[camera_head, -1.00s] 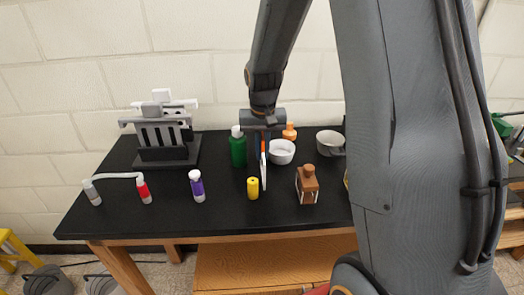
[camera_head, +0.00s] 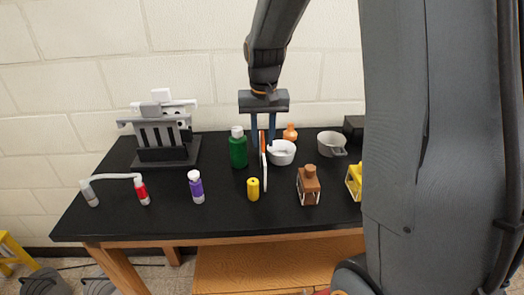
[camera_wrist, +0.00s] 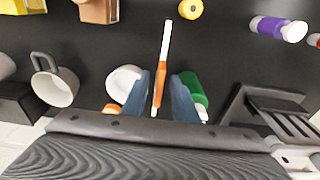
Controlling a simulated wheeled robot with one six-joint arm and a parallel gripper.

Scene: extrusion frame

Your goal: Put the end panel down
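The end panel (camera_head: 264,168) is a thin white plate with an orange part at its far end. It stands on edge on the black table, seen nearly edge-on, just right of the yellow bottle. In the wrist view the panel (camera_wrist: 166,45) runs up between my fingers. My gripper (camera_head: 263,147) is open above and around the panel's far, orange end. In the wrist view my gripper (camera_wrist: 168,82) shows a gap on both sides of the panel, so the fingers do not appear to touch it.
Close by are a green bottle (camera_head: 238,148), a white bowl (camera_head: 282,153), a yellow bottle (camera_head: 253,189) and a brown bottle in a holder (camera_head: 308,187). A grey mug (camera_head: 330,144) is at right, a rack (camera_head: 165,145) at back left. The front left-centre of the table (camera_head: 170,220) is clear.

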